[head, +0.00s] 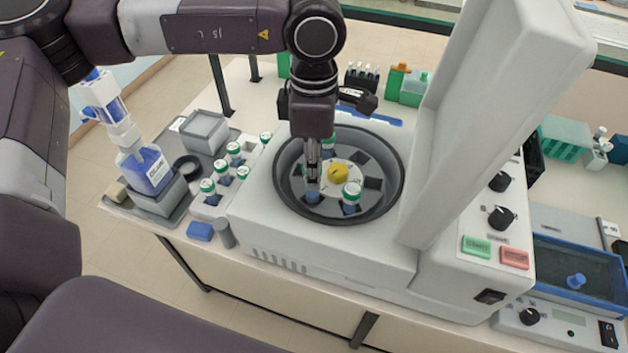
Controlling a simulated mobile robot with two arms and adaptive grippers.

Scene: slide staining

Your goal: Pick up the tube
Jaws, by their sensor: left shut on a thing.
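My left gripper (312,174) points down into the open round bowl (285,190) of the centrifuge (325,245). It is shut on a tube (312,197) at the front left of the rotor; the fingers cover the cap, and the blue lower part shows beneath them. I cannot tell whether this tube is seated in its slot or slightly lifted. Another tube (351,198) with a green-rimmed white cap stands in the rotor to the right. A third tube (328,146) shows at the back, partly hidden by the gripper. My right gripper is out of view.
The raised centrifuge lid (490,110) stands close on the right. A rack (208,208) with several capped tubes is left of the centrifuge. A blue-liquid bottle (147,170) and a grey box (204,132) stand farther left. A yellow knob (338,173) marks the rotor's centre.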

